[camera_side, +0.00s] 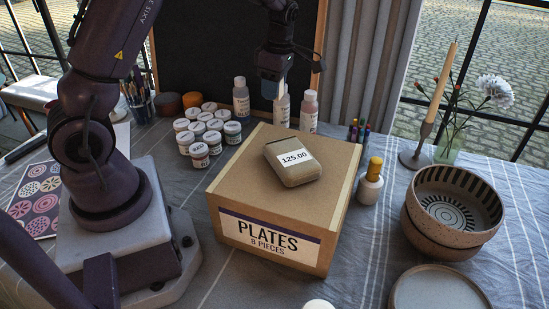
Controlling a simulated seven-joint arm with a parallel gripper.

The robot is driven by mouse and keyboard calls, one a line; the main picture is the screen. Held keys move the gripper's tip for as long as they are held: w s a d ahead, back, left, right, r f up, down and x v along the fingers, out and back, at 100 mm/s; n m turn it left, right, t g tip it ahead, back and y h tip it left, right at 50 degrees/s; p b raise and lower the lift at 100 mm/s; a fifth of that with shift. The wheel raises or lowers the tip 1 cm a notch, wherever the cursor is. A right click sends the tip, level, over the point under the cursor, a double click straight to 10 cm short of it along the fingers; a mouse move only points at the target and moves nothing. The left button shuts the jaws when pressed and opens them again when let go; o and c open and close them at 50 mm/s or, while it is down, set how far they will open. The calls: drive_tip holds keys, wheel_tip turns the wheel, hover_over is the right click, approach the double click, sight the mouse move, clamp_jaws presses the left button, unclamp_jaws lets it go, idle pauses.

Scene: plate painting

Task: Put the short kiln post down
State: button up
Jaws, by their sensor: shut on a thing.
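My gripper (273,84) is at the upper middle of the side view, pointing down beyond the far edge of the cardboard box (235,187). It is shut on a small pale piece, which I take to be the short kiln post. The piece is mostly hidden by the fingers and hard to separate from the bottles behind it. The box is labelled PLATES, 8 PIECES. On its top lies a tan rounded block (297,177) with a white 125.00 label, in front of my gripper and apart from it.
Three bottles (241,101) stand close to my gripper. Several paint jars (200,154) are left of the box. A yellow-topped bottle (370,186), speckled bowls (440,238), a plate (437,290) and a candle holder (417,152) are on the right. The box top is otherwise clear.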

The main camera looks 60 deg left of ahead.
wheel_tip(320, 180, down, 18)
drive_tip(key=shift+f, duration=0.25)
idle(0.3)
drive_tip(key=shift+f, duration=0.15)
drive_tip(key=o, duration=1)
